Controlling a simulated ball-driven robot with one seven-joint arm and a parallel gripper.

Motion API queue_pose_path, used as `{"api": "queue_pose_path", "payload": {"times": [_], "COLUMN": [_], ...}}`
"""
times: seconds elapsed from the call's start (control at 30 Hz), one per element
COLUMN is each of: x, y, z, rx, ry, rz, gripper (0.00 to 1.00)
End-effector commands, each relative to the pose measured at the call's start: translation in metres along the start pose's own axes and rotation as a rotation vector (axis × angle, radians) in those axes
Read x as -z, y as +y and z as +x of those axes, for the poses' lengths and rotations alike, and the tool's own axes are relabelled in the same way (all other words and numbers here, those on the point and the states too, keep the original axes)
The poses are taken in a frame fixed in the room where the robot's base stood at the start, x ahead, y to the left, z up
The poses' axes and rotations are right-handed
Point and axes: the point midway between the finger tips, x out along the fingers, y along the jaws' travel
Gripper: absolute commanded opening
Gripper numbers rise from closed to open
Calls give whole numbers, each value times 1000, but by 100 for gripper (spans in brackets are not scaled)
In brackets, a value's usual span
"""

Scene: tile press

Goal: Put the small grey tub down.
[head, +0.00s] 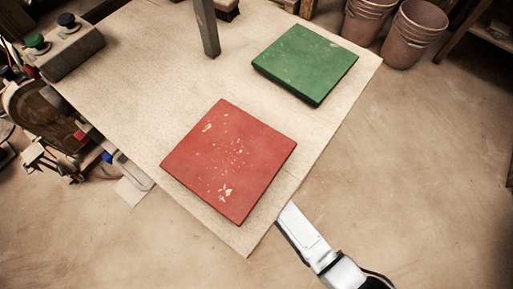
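No small grey tub shows in the head view. My gripper is not in view. A white link of my arm (309,236) comes up from the bottom right and passes out of sight at the table's near right edge. Whether my gripper holds anything cannot be seen.
A pale table (130,75) bears a red square plate (228,160) near its front corner and a green square plate (306,64) at the right. A grey post (206,28) stands at the back. A control box (68,50) sits at the left. Stacked buckets (413,35) stand on the floor.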

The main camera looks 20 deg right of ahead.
Motion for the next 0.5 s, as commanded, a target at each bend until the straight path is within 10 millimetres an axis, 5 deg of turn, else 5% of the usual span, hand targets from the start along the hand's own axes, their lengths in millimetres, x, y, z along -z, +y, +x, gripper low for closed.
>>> {"api": "queue_pose_path", "payload": {"times": [0.37,0.4,0.5], "x": [-4,-5,-4], "y": [0,-1,-1], "z": [4,5,4], "rx": [0,0,0], "ry": [1,0,0], "rz": [-1,0,-1], "gripper": [0,14,24]}}
